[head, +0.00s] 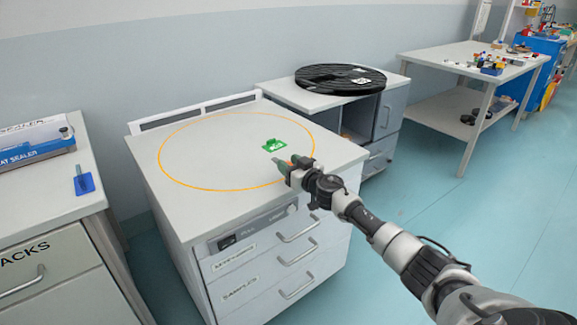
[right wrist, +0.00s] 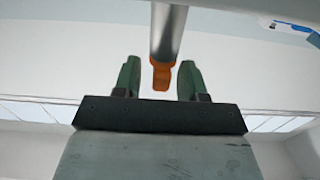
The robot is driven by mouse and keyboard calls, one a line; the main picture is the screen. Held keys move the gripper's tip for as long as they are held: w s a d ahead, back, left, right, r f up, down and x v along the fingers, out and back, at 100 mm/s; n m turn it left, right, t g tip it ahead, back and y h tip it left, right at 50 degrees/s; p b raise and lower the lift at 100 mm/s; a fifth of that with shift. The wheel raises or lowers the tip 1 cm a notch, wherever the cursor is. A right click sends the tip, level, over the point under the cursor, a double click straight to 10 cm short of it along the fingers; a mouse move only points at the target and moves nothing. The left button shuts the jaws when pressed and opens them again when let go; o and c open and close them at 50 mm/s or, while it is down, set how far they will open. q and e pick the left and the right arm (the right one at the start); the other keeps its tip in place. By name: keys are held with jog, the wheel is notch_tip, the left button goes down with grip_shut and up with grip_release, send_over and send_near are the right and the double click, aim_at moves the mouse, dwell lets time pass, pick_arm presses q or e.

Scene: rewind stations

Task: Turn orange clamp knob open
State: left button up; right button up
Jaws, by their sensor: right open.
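The orange clamp knob (right wrist: 161,75) sits at the end of a grey metal post (right wrist: 168,32) in the right wrist view. My right gripper (right wrist: 158,78) is open, with one green finger on each side of the knob and a visible gap on both sides. In the head view my right gripper (head: 290,164) is over the front right part of the white station top (head: 215,150), and the knob is mostly hidden there by the fingers. My left gripper is not in view.
A black reel (head: 340,79) lies on a cabinet behind. A left bench holds a sealer box (head: 35,140) and a blue-based tool (head: 84,184). Open floor lies at the right.

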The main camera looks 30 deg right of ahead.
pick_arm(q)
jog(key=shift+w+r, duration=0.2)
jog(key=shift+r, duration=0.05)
pick_arm(e)
jog(key=shift+w, duration=0.3)
jog(key=shift+c, duration=0.4)
grip_shut()
